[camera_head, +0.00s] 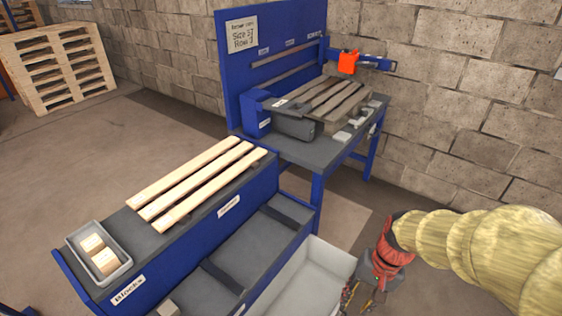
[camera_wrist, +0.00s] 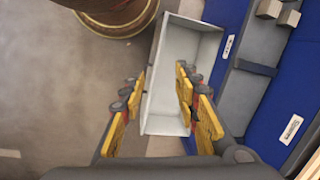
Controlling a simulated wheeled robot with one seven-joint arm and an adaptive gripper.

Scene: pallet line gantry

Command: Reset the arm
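My gripper (camera_head: 362,294) hangs at the lower right of the head view, at the end of my yellow-sleeved arm (camera_head: 480,245). It is beside the right end of a pale grey bin (camera_head: 318,268). In the wrist view my gripper (camera_wrist: 158,82) has its yellow-padded fingers spread apart, with nothing between them. The empty-looking bin (camera_wrist: 185,52) shows beyond and between the fingers. In the head view the fingertips are small and partly cut off near the bottom edge.
A blue bench (camera_head: 228,208) holds several wooden slats (camera_head: 196,181) and a grey tray (camera_head: 100,267) with blocks (camera_head: 93,243). A blue-legged workbench (camera_head: 318,150) carries a partly built pallet (camera_head: 335,98) by the block wall. Stacked pallets (camera_head: 55,68) stand far left. Open floor (camera_head: 90,150) lies between.

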